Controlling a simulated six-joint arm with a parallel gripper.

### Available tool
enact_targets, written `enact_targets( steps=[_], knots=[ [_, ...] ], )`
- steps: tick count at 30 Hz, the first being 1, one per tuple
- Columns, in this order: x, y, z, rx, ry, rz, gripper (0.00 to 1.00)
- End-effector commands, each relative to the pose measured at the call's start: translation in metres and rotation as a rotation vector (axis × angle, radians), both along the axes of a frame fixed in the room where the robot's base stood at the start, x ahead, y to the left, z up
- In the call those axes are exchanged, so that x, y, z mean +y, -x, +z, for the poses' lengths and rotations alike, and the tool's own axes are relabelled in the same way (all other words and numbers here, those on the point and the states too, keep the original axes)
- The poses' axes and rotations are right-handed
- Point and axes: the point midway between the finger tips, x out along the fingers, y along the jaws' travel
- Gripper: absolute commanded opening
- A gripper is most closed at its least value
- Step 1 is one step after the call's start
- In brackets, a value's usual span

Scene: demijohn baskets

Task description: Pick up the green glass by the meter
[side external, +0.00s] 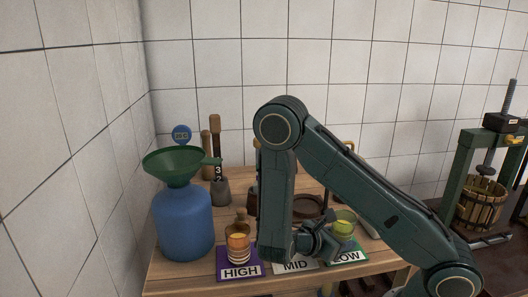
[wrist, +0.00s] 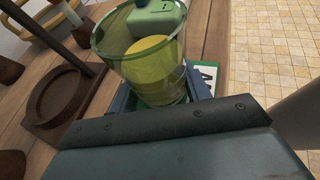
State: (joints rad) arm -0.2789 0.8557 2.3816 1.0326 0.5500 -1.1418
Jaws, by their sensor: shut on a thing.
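The green glass (wrist: 133,62) is a clear, yellow-green tumbler, with a rounded yellow patch showing through its wall. In the side view the glass (side external: 343,229) is at the LOW card (side external: 346,256), partly hidden by my gripper (side external: 325,242). In the wrist view my gripper (wrist: 160,92) has its blue-grey fingers on both sides of the glass's lower part, shut on it. A green device (wrist: 157,17), perhaps the meter, shows at the glass's far rim. I cannot tell whether the glass touches the card.
A blue demijohn (side external: 183,222) with a green funnel (side external: 178,163) stands at the left. An amber glass (side external: 238,248) sits on the HIGH card (side external: 240,272). The MID card (side external: 297,266) lies between. A brown stand (wrist: 62,97) is left of the glass; a press (side external: 484,180) is far right.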

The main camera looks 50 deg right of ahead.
Motion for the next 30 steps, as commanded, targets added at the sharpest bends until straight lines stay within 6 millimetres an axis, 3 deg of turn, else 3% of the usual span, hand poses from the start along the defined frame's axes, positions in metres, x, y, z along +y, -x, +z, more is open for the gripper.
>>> enact_targets(
  steps=[30],
  knots=[
    [0.0, 0.0, 0.063, -0.001, 0.004, -0.001, 0.07]
  ],
)
